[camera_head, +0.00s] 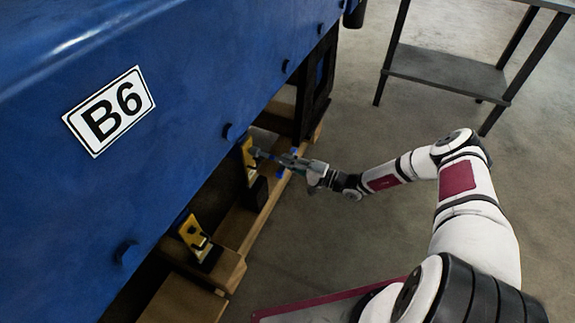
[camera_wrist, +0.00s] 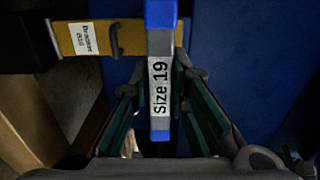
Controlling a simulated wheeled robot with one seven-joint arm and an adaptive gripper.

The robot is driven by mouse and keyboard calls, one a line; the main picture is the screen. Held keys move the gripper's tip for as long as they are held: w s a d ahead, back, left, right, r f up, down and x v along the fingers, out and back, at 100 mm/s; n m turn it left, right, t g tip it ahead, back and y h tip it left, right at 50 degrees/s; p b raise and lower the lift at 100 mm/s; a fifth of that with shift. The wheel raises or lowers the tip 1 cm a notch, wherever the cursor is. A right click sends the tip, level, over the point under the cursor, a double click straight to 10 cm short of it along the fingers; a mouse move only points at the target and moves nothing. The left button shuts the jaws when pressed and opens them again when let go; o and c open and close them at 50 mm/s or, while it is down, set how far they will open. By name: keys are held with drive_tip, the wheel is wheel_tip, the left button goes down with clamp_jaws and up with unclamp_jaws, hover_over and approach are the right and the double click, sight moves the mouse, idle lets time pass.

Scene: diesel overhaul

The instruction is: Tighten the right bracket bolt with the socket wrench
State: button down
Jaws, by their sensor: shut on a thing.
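My gripper (camera_head: 293,162) is shut on the socket wrench (camera_wrist: 160,90), a blue and grey tool marked "Size 19". In the head view my gripper is just right of the right bracket (camera_head: 247,158), a yellow piece under the blue machine. The wrench reaches left from it to the bracket. In the wrist view my gripper's green-lined fingers (camera_wrist: 160,100) are on either side of the wrench, and the yellow bracket (camera_wrist: 133,40) with a small label lies behind it. The bolt and the socket end are hidden, so I cannot tell whether they touch.
A big blue machine body (camera_head: 190,60) marked B6 overhangs the brackets. A second yellow bracket (camera_head: 193,234) stands nearer, at lower left. Wooden beams (camera_head: 235,228) run beneath. A dark metal table (camera_head: 445,70) stands at the back right. The floor between is clear.

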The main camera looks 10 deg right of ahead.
drive_tip(key=m+b, duration=0.1)
drive_tip(key=m, duration=0.5)
drive_tip(key=shift+w+m, duration=0.1)
drive_tip(key=shift+m, duration=0.2)
drive_tip(key=m+b, duration=0.1)
drive_tip(key=m, duration=0.2)
drive_tip(key=shift+m, duration=0.4)
drive_tip(key=m+b, duration=0.1)
drive_tip(key=m, duration=0.3)
drive_tip(key=shift+w+r, duration=0.1)
drive_tip(key=m+b, duration=0.1)
drive_tip(key=m, duration=0.5)
drive_tip(key=shift+w+b, duration=0.1)
drive_tip(key=shift+b, duration=0.3)
drive_tip(key=m+b, duration=0.1)
drive_tip(key=m, duration=0.6)
drive_tip(key=shift+r, duration=0.1)
drive_tip(key=shift+n, duration=0.3)
